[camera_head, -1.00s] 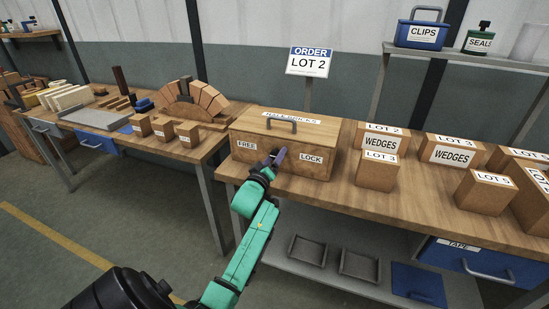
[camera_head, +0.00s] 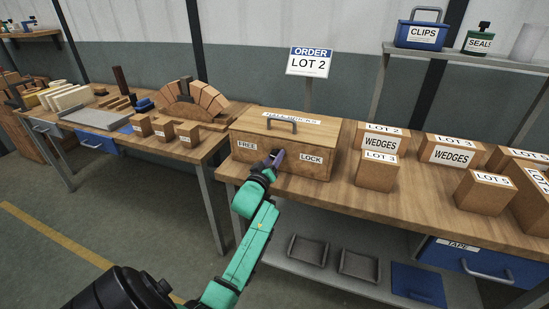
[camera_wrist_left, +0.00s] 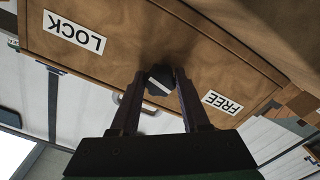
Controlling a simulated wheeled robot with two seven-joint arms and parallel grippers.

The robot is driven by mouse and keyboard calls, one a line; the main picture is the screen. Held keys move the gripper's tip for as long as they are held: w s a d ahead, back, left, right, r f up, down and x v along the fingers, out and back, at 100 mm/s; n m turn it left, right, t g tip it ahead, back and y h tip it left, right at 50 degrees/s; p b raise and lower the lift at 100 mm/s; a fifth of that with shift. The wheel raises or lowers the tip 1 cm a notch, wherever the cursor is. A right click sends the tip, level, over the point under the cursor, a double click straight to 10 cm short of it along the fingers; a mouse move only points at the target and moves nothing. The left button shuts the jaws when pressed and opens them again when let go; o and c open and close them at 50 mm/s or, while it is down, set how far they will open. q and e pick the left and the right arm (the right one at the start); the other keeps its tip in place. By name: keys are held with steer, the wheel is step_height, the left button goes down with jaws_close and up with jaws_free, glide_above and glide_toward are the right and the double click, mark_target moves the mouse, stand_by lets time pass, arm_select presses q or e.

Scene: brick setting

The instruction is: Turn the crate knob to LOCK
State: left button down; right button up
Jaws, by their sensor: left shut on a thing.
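The wooden crate (camera_head: 240,164) stands on the workbench with its lid closed. Its front has a FREE label (camera_head: 247,146) on the left and a LOCK label (camera_head: 311,158) on the right. My left gripper (camera_head: 277,156) is at the crate front between the labels, shut on the knob. In the left wrist view, the dark knob (camera_wrist_left: 160,80) with a pale stripe sits between my left fingertips (camera_wrist_left: 161,76). The stripe lies aslant, and I cannot tell which end is the pointer. The LOCK label (camera_wrist_left: 74,33) and FREE label (camera_wrist_left: 222,103) appear upside down there. My right gripper is not in view.
Cardboard WEDGES boxes (camera_head: 380,143) stand right of the crate. An ORDER LOT 2 sign (camera_head: 309,62) rises behind it. A second bench at left holds a brick arch (camera_head: 194,103) and small boxes (camera_head: 163,128). Bare bench top lies in front of the boxes.

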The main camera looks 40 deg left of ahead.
arm_select(q)
steer(key=m, duration=0.7)
steer(key=shift+f, duration=0.1)
steer(key=m, duration=0.3)
steer(key=shift+a+m, duration=0.1)
steer(key=shift+m, duration=0.3)
steer(key=shift+m+b, duration=0.4)
steer(key=shift+m, duration=1.6)
steer(key=shift+c, duration=1.9)
jaws_free()
